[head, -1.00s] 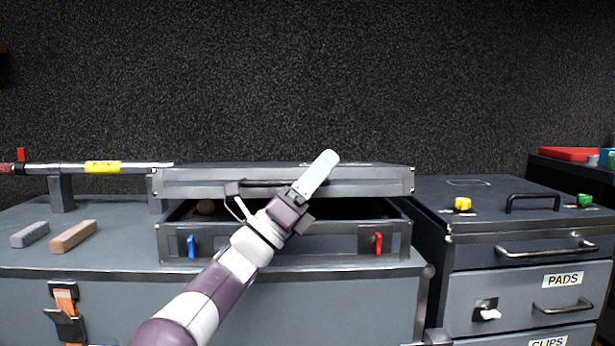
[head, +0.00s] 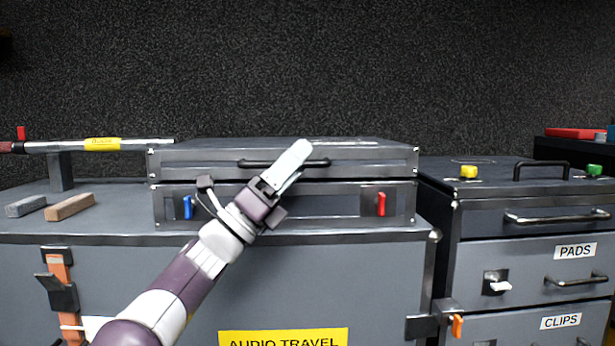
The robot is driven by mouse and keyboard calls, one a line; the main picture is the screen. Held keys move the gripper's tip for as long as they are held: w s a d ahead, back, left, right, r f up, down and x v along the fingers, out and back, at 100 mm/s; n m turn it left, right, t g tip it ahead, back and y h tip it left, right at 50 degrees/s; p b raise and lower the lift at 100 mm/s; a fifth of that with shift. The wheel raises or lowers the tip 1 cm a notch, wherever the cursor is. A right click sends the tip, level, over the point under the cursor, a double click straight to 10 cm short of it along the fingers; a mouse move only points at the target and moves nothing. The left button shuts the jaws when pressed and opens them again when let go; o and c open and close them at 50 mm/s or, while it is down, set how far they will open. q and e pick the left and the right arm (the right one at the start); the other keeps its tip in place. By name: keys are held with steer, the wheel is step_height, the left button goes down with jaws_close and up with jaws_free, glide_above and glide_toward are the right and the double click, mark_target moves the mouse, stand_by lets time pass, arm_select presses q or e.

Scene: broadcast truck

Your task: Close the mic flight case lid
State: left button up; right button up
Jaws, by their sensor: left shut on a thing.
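The mic flight case (head: 340,203) sits on top of a large grey trunk, with a blue latch (head: 187,208) and a red latch (head: 381,204) on its front. Its grey lid (head: 370,160) lies flat over the base, with only a thin dark seam between them; the case's inside is hidden. A dark bar handle (head: 250,164) runs along the lid's front. My left gripper (head: 288,167) is at this handle, shut on it, its fingers pointing up and right. The exact contact is hidden by the gripper. My right gripper is not in view.
A grey block (head: 26,206) and a brown block (head: 69,206) lie on the trunk top (head: 110,224) at left, before a rod on stands with a yellow label (head: 102,144). A drawer cabinet (head: 480,230) with handles and yellow and green knobs stands close at right.

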arm_select(q)
steer(key=a+b, duration=0.1)
steer(key=s+b, duration=0.1)
steer(key=s+a+m+b, duration=0.1)
steer(key=shift+s+a+f+g+h, duration=0.2)
steer(key=shift+a+f+g+h, duration=0.1)
steer(key=shift+s+a, duration=0.1)
steer(key=shift+a, duration=0.2)
steer(key=shift+s+a, duration=0.5)
steer(key=shift+a, duration=0.05)
steer(key=c, duration=0.7)
steer(key=shift+o, duration=0.2)
steer(key=shift+w+a+f, duration=0.1)
steer(key=shift+a+f, duration=0.15)
steer(key=shift+f, duration=0.2)
steer(key=shift+a+f, duration=0.2)
steer(key=shift+f, duration=0.25)
